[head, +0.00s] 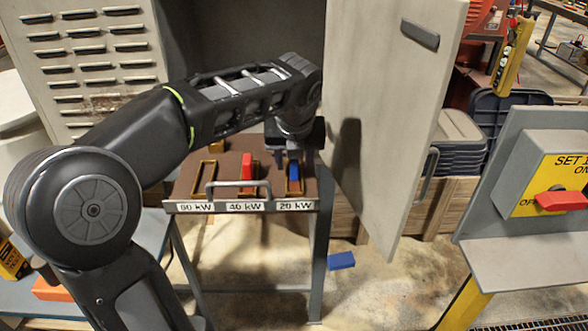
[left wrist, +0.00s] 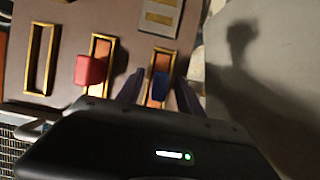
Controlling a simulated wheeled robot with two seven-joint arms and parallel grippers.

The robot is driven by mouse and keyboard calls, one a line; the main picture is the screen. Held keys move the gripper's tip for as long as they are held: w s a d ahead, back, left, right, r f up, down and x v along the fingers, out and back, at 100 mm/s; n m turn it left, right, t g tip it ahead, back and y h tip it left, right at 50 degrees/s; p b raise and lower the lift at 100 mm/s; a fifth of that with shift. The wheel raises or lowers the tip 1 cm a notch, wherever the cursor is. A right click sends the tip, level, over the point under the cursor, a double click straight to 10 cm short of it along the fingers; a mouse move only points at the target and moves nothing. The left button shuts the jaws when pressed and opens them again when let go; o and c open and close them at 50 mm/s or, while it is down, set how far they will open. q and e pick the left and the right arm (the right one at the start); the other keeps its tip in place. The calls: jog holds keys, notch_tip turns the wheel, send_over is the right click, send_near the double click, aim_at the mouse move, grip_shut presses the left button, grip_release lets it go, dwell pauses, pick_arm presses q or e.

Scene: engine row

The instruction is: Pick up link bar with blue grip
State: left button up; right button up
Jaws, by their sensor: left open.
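The link bar with the blue grip (head: 293,172) sits in the brass-framed slot above the "20 kW" label. My left gripper (head: 293,148) is right over this slot, pointing down. In the left wrist view, the blue grip (left wrist: 160,84) lies between the two spread fingers of my left gripper (left wrist: 160,80), with a gap visible on each side. Whether either finger touches the grip cannot be told. The gripper body hides part of the slot's near end. My right gripper is not in view.
A red-gripped link (head: 246,167) stands in the "40 kW" slot (left wrist: 104,45), beside the empty "60 kW" slot (head: 204,178). A metal handle (head: 238,184) runs along the panel front. An open cabinet door (head: 385,120) stands close on the right. A blue block (head: 341,261) lies on the floor.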

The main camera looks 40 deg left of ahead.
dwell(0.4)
pick_arm(q)
grip_shut()
dwell(0.6)
